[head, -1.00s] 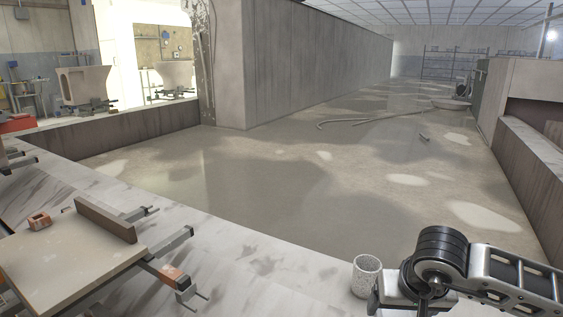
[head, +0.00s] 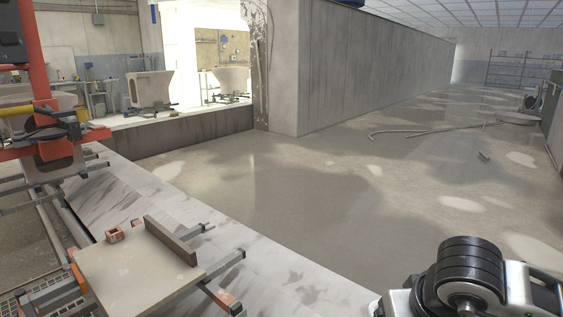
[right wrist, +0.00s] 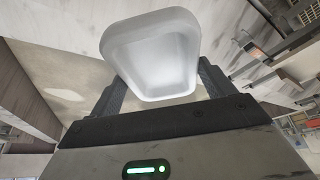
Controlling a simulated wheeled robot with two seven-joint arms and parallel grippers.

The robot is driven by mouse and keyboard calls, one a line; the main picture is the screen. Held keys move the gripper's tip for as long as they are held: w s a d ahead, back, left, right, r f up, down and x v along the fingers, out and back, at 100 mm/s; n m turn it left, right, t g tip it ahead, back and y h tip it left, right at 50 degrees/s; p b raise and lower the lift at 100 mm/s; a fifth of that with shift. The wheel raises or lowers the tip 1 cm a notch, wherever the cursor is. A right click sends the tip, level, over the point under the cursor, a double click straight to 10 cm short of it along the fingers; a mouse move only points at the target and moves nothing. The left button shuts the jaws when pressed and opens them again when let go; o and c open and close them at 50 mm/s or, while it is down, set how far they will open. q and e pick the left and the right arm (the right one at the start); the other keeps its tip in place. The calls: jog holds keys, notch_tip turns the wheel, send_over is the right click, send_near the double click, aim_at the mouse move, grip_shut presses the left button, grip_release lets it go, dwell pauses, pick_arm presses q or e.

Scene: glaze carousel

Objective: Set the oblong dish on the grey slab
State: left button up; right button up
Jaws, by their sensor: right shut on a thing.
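The oblong dish (right wrist: 152,62) is white with a rounded rim. In the right wrist view it sits between the two dark fingers of my right gripper (right wrist: 163,88), which is shut on it. The dish is held clear of any surface and is not visible in the head view. There, only part of my right arm shows at the lower right. My left gripper is in neither view. A flat, pale beige-grey board (head: 125,275) lies at the lower left of the head view. I cannot tell whether it is the grey slab.
A brown-grey bar (head: 171,241) stands along the board's edge, with a small orange block (head: 115,234) near its corner. Clamp arms (head: 222,298) stick out beside it. A red-orange machine frame (head: 40,100) rises at the left. The marbled counter (head: 285,290) is bare right of the board.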

pick_arm(q)
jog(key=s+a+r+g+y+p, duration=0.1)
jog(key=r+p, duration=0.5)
jog(key=p, duration=0.6)
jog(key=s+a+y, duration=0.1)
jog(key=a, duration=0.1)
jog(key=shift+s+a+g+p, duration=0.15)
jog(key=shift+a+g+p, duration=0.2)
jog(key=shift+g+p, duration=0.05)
